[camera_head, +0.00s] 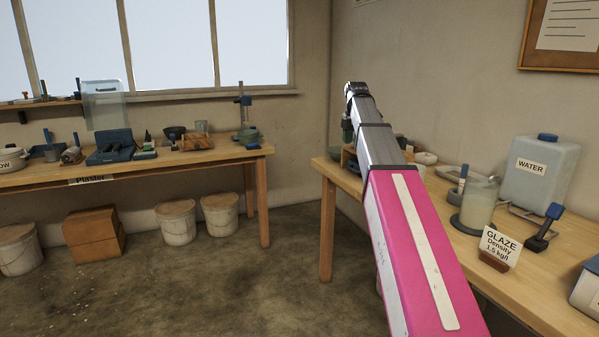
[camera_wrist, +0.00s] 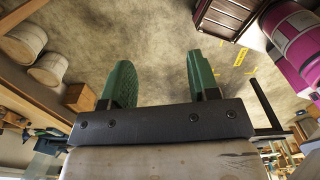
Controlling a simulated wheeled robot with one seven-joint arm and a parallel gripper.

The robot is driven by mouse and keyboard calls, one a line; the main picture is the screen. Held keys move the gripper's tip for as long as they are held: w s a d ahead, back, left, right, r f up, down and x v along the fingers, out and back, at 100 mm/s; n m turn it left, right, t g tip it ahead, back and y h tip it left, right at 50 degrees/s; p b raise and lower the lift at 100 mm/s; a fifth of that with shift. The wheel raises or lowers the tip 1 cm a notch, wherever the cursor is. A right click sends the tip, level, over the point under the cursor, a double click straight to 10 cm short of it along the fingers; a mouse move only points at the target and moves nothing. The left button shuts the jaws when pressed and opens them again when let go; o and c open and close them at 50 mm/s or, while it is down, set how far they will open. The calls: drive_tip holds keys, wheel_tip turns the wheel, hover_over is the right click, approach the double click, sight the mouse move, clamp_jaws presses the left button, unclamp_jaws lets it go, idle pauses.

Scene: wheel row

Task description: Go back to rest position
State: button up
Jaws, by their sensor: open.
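My gripper (camera_wrist: 161,78) shows in the wrist view with its two green fingers spread wide apart. Nothing is between the fingers, and bare floor shows behind them. In the head view my pink and grey arm reaches up and away from the lower right, in front of the left end of the glaze table (camera_head: 325,200). The far end of the arm is small there and its fingers cannot be made out clearly.
The plaster table (camera_head: 200,158) stands at the back left, with tools on it and buckets (camera_head: 177,222) below. The right table holds a water tank (camera_head: 540,172), a glaze jar (camera_head: 478,200) and a sign (camera_head: 498,249). A dark crate (camera_wrist: 228,17) stands on the floor. Floor between the tables is clear.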

drive_tip(key=s+f+m, duration=0.5)
drive_tip(key=f, duration=0.8)
drive_tip(key=s+f+m, duration=0.4)
drive_tip(key=f+m, duration=0.2)
drive_tip(key=f, duration=0.8)
drive_tip(key=s+f+m, duration=1.2)
drive_tip(key=s+f, duration=0.6)
drive_tip(key=f, duration=0.2)
drive_tip(key=shift+s+a+f+m, duration=0.15)
drive_tip(key=shift+s+a+m, duration=0.15)
drive_tip(key=shift+a, duration=0.15)
